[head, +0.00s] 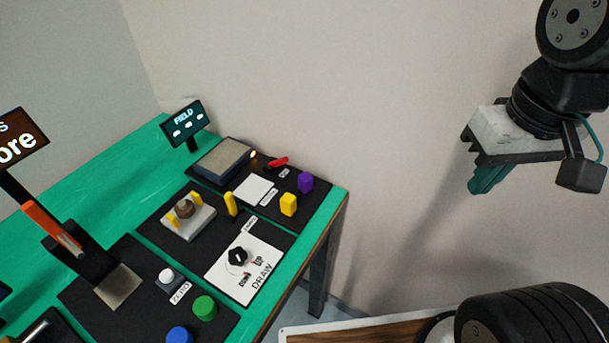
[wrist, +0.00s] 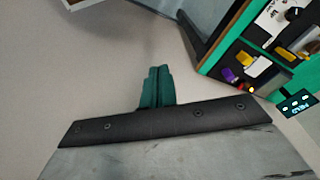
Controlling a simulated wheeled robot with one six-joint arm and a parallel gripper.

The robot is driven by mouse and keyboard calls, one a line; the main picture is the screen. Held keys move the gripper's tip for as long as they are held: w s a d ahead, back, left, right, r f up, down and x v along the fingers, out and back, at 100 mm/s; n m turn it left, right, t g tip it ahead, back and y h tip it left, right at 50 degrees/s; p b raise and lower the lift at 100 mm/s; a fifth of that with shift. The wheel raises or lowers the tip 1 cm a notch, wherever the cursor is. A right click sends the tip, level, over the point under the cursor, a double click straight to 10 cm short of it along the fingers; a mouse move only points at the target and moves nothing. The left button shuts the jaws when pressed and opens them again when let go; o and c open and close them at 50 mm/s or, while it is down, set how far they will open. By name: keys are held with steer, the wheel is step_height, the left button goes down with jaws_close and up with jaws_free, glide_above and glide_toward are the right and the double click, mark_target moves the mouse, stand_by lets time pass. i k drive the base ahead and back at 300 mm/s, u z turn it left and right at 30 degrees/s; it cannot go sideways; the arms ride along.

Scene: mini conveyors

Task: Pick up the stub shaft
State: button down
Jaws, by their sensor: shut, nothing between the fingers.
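I cannot tell for sure which piece is the stub shaft. A short metal rod (head: 36,331) lies in a black tray at the lower left edge of the head view, partly cut off. A brown round piece (head: 184,208) sits on a grey block with yellow parts on the green table. My gripper (head: 484,181) hangs high at the right of the head view, beyond the table's right edge. Its teal fingers, also in the wrist view (wrist: 157,86), are together with nothing between them.
The green table (head: 90,195) carries black mats, a dial panel (head: 245,266), yellow (head: 288,204) and purple (head: 305,182) blocks, and green (head: 204,307) and blue (head: 179,335) round pieces. A small FIELD screen (head: 183,122) stands at the back. Open space separates my gripper from the table.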

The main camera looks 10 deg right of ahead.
mark_target(306, 180)
steer(key=u, duration=0.5)
steer(key=k, duration=0.8)
steer(key=z, duration=0.5)
steer(key=i, duration=0.4)
steer(key=u, duration=0.05)
